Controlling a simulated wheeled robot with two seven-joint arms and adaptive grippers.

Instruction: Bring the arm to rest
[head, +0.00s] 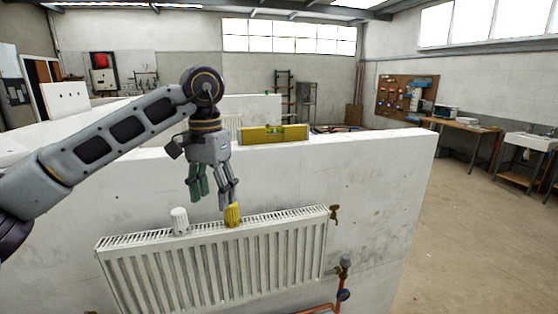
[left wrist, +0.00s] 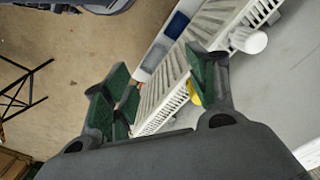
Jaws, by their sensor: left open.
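My left gripper (head: 212,190) hangs from the arm that comes in from the left, pointing down just above the radiator (head: 220,262). Its green-padded fingers are apart, with nothing seen between them; it also shows open in the left wrist view (left wrist: 160,95). A yellow valve cap (head: 232,215) stands on the radiator's top, close to the right-hand fingertips; I cannot tell whether they touch. In the left wrist view the yellow cap (left wrist: 195,93) is partly hidden behind a finger. A white cap (head: 180,221) stands on the radiator's top to the left. My right gripper is not in view.
The radiator hangs on a white low wall (head: 370,175). Brass valves (head: 334,214) and copper pipe sit at the radiator's right end. Open floor lies to the right, before a workbench (head: 465,126) and sink (head: 530,141).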

